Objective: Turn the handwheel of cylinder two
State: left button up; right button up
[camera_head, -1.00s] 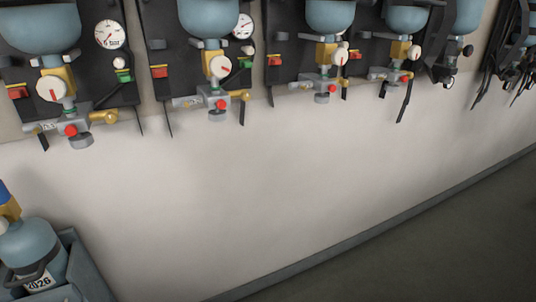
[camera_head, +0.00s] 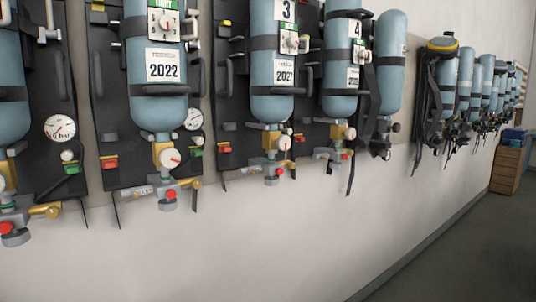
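A blue cylinder labelled 2022 (camera_head: 158,95) hangs upright on a black backplate, directly left of the cylinder marked 3 (camera_head: 272,95). By order it is cylinder two, but its own number is not visible. Below it are a brass valve body (camera_head: 163,150), a white round dial with a red mark (camera_head: 170,158), a red knob (camera_head: 171,195) and a brass side knob (camera_head: 186,183). I cannot tell which of these round parts is the handwheel. Neither of my grippers is in view, and nothing touches the cylinder.
A cylinder marked 4 (camera_head: 343,80) and another unnumbered one (camera_head: 390,65) hang further right. A part-cut cylinder (camera_head: 12,110) is at the left edge. More sets recede along the wall to a wooden cabinet (camera_head: 507,168). The wall below and the floor (camera_head: 470,260) are clear.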

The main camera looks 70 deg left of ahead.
aim_at(169, 157)
jog(key=z, duration=0.45)
jog(key=k, duration=0.7)
jog(key=u, duration=1.5)
